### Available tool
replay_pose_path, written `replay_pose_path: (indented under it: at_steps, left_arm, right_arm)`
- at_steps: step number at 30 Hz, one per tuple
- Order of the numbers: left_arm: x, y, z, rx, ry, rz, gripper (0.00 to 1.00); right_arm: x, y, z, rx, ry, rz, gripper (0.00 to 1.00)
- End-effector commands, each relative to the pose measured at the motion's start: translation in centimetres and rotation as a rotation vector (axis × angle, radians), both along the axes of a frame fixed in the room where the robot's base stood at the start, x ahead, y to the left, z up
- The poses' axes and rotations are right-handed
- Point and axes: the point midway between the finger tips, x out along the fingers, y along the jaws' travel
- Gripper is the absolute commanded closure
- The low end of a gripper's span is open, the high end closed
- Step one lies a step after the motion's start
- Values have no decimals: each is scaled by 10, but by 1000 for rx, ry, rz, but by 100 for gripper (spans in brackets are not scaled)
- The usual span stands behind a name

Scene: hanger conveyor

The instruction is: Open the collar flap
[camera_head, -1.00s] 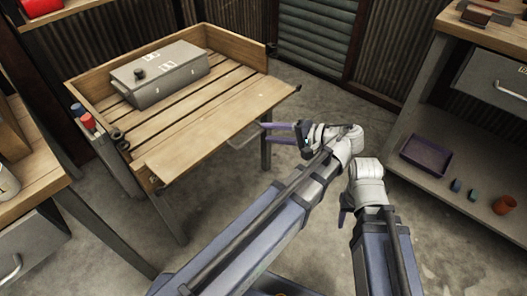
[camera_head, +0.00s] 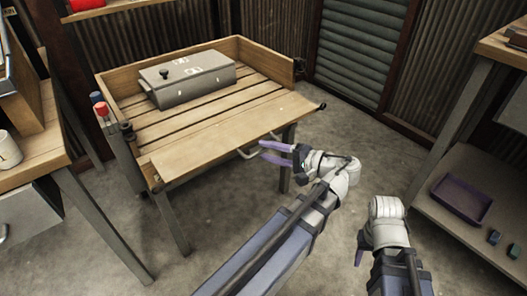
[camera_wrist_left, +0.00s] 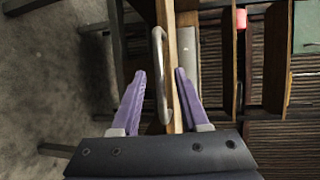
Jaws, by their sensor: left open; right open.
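The wooden collar stands on a slatted table (camera_head: 205,105). Its front flap (camera_head: 205,140) is a pale board along the near side; its exact tilt is hard to tell. A curved metal handle (camera_head: 247,154) sticks out from the flap's outer edge. My left gripper (camera_head: 262,150) is open at the handle. In the left wrist view the handle (camera_wrist_left: 159,75) and the flap's edge (camera_wrist_left: 173,60) lie between the purple fingers (camera_wrist_left: 158,72), with no clear grip. My right gripper (camera_head: 359,248) is open, empty, low at the right, partly hidden by its wrist.
A grey lidded box (camera_head: 188,78) sits inside the collar. Red and blue capped items (camera_head: 100,105) stand at its left side. A bench with a mug (camera_head: 8,150) is at left; a shelf with a purple tray (camera_head: 460,198) is at right. The floor between is clear.

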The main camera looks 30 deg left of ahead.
Motion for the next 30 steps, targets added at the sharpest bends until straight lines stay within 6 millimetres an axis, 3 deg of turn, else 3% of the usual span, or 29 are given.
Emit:
replay_pose_path:
  at_steps: [6,16,27,30]
  left_arm:
    - [0,18,-3,0,0,0,55]
    - [0,20,-3,0,0,-1,56]
    - [0,20,-3,0,0,-1,98]
    - [0,20,-3,0,0,-1,100]
  right_arm:
    - [0,0,-3,0,0,-1,50]
    - [0,0,-3,0,0,-1,50]
    - [0,0,-3,0,0,-1,50]
    - [0,0,-3,0,0,-1,50]
